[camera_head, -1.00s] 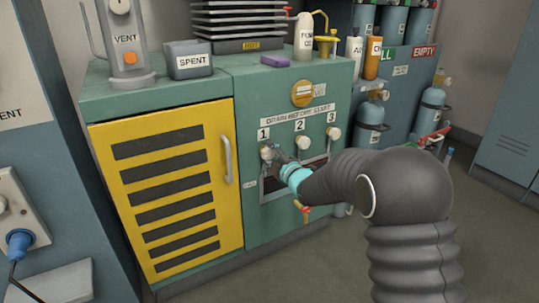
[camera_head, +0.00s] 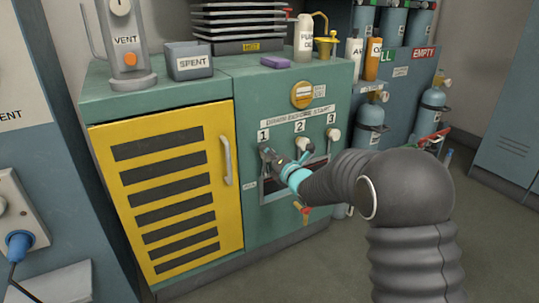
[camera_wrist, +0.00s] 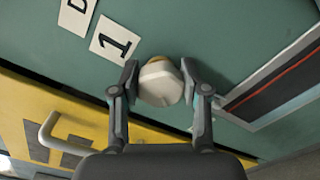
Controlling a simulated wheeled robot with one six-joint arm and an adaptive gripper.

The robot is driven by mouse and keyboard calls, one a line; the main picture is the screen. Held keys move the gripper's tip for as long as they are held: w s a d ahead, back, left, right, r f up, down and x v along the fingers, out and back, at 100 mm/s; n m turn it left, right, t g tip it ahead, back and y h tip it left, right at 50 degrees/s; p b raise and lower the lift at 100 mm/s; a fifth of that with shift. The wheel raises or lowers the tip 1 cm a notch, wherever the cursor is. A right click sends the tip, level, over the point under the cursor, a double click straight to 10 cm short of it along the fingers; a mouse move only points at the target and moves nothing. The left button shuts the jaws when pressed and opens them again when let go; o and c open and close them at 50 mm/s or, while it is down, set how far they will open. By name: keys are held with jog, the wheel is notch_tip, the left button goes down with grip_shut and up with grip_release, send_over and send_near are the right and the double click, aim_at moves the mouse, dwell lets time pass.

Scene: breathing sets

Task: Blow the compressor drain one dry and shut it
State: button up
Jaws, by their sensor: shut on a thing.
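Drain knob one, a pale knob (camera_wrist: 160,82) under the "1" label (camera_wrist: 114,38), sits on the green compressor panel. My gripper (camera_wrist: 158,84) has a finger on each side of this knob and is shut on it. In the head view my gripper (camera_head: 270,154) covers most of the knob, below the "1" label (camera_head: 263,135). Knobs two (camera_head: 303,144) and three (camera_head: 333,134) stand to its right on the same panel. Whether the drain is open or passing anything cannot be seen.
A yellow louvred door (camera_head: 165,190) with a grey handle (camera_head: 226,160) is left of the knobs. A dark recessed slot (camera_head: 268,190) lies below them, with a small red-and-yellow valve (camera_head: 303,208) under it. Cylinders (camera_head: 370,125) stand at the right. A "SPENT" bin (camera_head: 190,60) is on top.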

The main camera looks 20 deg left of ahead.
jog(key=shift+n, duration=1)
jog(key=o, duration=1.1)
jog(key=shift+s+a, duration=0.1)
jog(key=shift+o, duration=0.2)
jog(key=v, duration=1.2)
